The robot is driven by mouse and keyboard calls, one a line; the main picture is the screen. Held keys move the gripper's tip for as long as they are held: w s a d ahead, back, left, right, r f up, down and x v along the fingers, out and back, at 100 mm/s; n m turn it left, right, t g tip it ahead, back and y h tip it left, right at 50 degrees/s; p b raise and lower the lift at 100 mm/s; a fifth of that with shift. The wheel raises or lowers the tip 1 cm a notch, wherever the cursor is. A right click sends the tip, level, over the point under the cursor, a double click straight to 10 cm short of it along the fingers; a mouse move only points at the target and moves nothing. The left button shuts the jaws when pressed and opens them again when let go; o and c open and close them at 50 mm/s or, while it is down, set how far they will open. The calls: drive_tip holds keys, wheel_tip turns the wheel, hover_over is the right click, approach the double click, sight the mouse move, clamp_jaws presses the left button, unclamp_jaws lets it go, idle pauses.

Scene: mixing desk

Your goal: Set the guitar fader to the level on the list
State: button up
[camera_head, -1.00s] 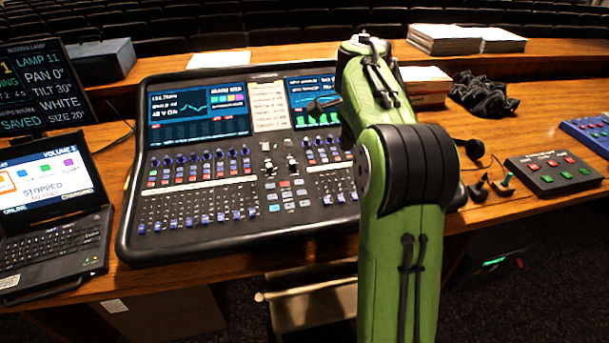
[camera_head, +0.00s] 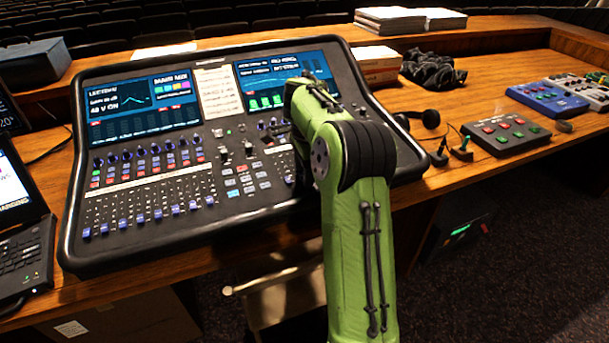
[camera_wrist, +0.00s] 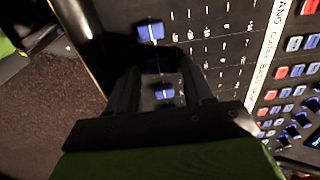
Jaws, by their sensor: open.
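The mixing desk (camera_head: 180,215) lies on the wooden table, with a row of blue fader caps along its near edge. A printed list (camera_head: 219,92) stands between its two screens; its text is too small to read. In the wrist view, my gripper (camera_wrist: 160,68) is open, its fingers over the fader area. A dark, shadowed fader cap (camera_wrist: 159,66) lies between the fingertips. Brighter blue caps lie above it (camera_wrist: 150,31) and below it (camera_wrist: 164,93). The label strip (camera_wrist: 266,50) reads GUITAR and BASS; the middle cap is roughly level with GUITAR. My arm hides the gripper in the head view.
A laptop (camera_head: 25,250) is at the left edge. A button box (camera_head: 506,133), a blue box (camera_head: 546,100) and a dark crumpled cloth (camera_head: 432,70) lie to the right. White stacks (camera_head: 410,18) stand at the back.

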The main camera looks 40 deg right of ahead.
drive_tip(key=shift+c, duration=0.3)
clamp_jaws()
drive_tip(key=shift+w+d+r+p, duration=0.1)
drive_tip(key=shift+w+r+p, duration=0.25)
drive_tip(key=shift+p, duration=0.65)
drive_tip(key=w+p, duration=0.1)
drive_tip(key=p, duration=0.1)
drive_tip(key=w+d+p, duration=0.1)
drive_tip(key=w+p, duration=0.1)
drive_tip(key=p, duration=0.1)
drive_tip(key=w+p, duration=0.2)
drive_tip(key=p, duration=0.1)
drive_tip(key=shift+d+r, duration=0.15)
drive_tip(key=shift+r, duration=0.2)
drive_tip(key=shift+w+d+p, duration=0.15)
drive_tip(key=shift+w+p, duration=0.4)
drive_tip(key=shift+p, duration=0.4)
drive_tip(key=shift+w+d+f, duration=0.1)
drive_tip(key=shift+w+f, duration=0.15)
